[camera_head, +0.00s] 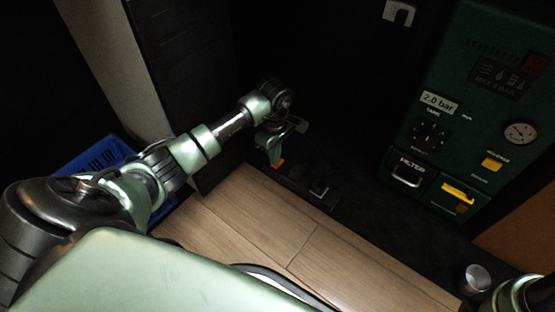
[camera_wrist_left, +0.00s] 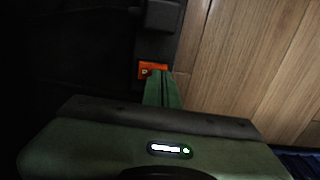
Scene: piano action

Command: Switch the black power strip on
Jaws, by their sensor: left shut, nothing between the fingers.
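The black power strip (camera_head: 296,183) lies on the dark floor along the edge of the wooden boards. Its orange-red switch (camera_head: 278,163) shows just below my left gripper (camera_head: 274,160). A black plug block (camera_head: 319,188) sits further along the strip. In the left wrist view the switch (camera_wrist_left: 147,70) is at the fingertips of my left gripper (camera_wrist_left: 161,74), with its right part hidden behind them. The plug block (camera_wrist_left: 163,14) is beyond it. The left gripper is shut and empty, pointing down at the switch. I cannot tell whether it touches. My right gripper is not in view.
A dark green machine (camera_head: 455,125) with a gauge and buttons stands at the right. A metal cylinder (camera_head: 476,278) stands at the lower right. A blue crate (camera_head: 90,160) is behind my left arm. The wooden floor (camera_head: 270,225) in front is clear.

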